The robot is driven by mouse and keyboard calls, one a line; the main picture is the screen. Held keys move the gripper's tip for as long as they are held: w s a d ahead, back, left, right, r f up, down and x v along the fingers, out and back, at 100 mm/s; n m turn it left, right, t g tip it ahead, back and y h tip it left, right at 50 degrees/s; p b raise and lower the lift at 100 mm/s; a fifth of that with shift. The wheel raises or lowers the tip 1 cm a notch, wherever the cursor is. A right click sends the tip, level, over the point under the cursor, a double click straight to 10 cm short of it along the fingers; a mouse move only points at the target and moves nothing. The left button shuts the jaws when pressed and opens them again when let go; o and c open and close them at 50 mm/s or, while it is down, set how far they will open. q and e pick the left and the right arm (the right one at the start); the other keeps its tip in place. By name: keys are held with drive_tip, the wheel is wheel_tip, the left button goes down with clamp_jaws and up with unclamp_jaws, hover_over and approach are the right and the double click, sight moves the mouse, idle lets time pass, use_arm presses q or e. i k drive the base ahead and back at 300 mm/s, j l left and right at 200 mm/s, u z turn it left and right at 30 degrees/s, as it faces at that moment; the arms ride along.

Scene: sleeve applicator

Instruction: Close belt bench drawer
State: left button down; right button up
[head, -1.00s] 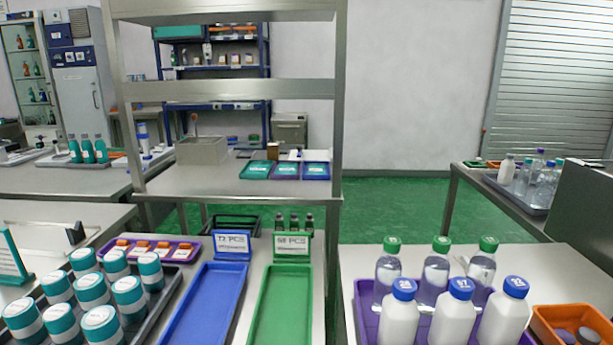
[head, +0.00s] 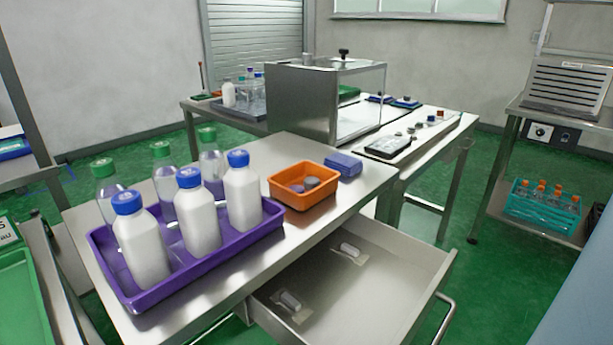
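The bench drawer (head: 384,287) is pulled open below a steel bench top (head: 325,226), toward the lower right of the head view. Its metal bar handle (head: 447,318) is at the right end of the drawer front. Two small pale items in clear wrapping lie inside, one nearer (head: 289,301) and one farther (head: 349,249). Neither of my grippers shows in the head view, so their state is hidden.
On the bench stand a purple tray (head: 190,268) of white and clear bottles, an orange bin (head: 304,197) and a blue box (head: 343,165). Behind is another table with a steel and glass enclosure (head: 300,101). Green floor (head: 508,262) is open right of the drawer.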

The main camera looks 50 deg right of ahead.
sight(386, 300)
drive_tip(key=z, duration=0.45)
drive_tip(key=l+z, duration=0.15)
drive_tip(key=z, duration=0.7)
drive_tip(key=l+z, duration=0.1)
drive_tip(key=z, duration=0.8)
drive_tip(key=i+l, duration=0.05)
